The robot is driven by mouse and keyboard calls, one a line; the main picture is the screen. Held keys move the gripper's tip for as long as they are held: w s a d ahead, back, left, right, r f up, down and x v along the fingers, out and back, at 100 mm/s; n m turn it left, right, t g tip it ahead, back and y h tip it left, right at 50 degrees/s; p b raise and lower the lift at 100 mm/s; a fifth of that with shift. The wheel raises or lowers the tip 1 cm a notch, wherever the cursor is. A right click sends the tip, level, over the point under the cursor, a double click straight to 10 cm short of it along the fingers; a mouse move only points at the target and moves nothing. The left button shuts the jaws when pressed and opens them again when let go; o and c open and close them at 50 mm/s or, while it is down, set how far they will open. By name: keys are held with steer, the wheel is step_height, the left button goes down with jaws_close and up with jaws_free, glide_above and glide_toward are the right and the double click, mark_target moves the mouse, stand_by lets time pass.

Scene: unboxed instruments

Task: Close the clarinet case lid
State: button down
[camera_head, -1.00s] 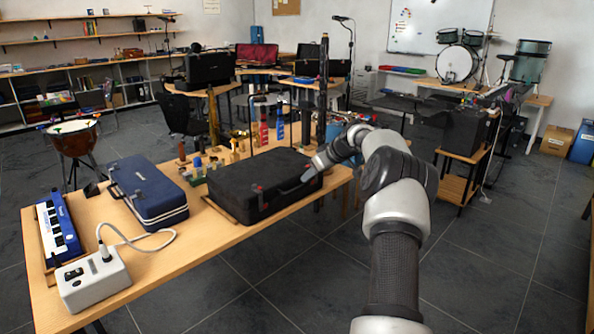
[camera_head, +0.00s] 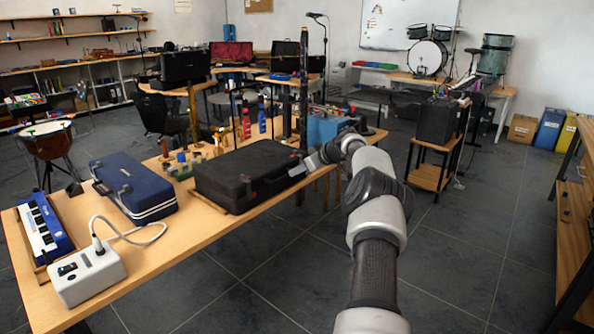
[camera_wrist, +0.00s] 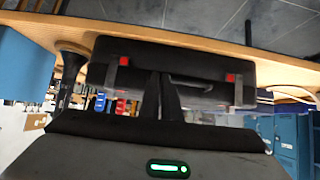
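A black case (camera_head: 245,174) with red latches lies on the wooden table; no label on it is readable. It looks closed, with its lid down flat. In the wrist view the black case (camera_wrist: 190,62) shows its two red latches and a handle between them. My gripper (camera_head: 307,166) is at the right end of the case's front side, close to its upper edge. In the wrist view my gripper's dark fingers (camera_wrist: 162,82) are together in front of the case near the handle. I see nothing between them. Whether they touch the case is unclear.
A dark blue case (camera_head: 134,188), a small blue keyboard (camera_head: 43,230) and a white box with a cable (camera_head: 88,275) stand on the table's left part. Small brass parts and bottles stand behind the black case. A light blue case (camera_head: 322,130) is behind my arm.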

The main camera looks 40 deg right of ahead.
steer(key=f, duration=0.3)
steer(key=shift+s+a, duration=0.2)
steer(key=shift+a, duration=0.15)
steer(key=w+r+p+v, duration=0.1)
steer(key=r+p+v, duration=0.1)
steer(key=v, duration=1.7)
steer(key=shift+w, duration=0.25)
steer(key=shift+d, duration=0.1)
